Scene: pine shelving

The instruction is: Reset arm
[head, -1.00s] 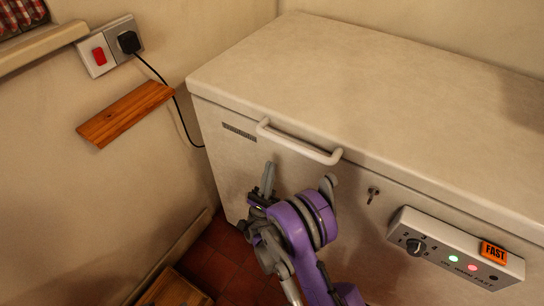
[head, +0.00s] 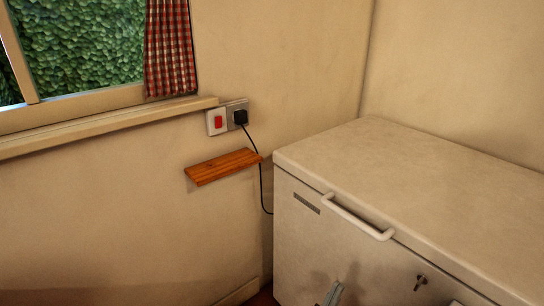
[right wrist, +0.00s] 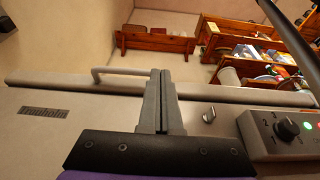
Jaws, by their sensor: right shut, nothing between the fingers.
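My right gripper (head: 334,293) shows only as a grey fingertip at the bottom edge of the head view, in front of the freezer's front face. In the right wrist view its two grey fingers (right wrist: 160,76) are together with nothing between them. The white chest freezer (head: 420,165) has its lid closed. Its white handle (head: 357,216) is on the front; in the right wrist view the handle (right wrist: 118,72) lies just left of the fingertips. I cannot tell the exact gap between them. My left gripper is not in view.
A small wooden wall shelf (head: 223,167) sits below a socket with a black plug (head: 240,117); its cable hangs to the freezer. A key (head: 420,282) is in the freezer front. The right wrist view shows a control panel (right wrist: 285,133) and pine shelving (right wrist: 255,42) with objects.

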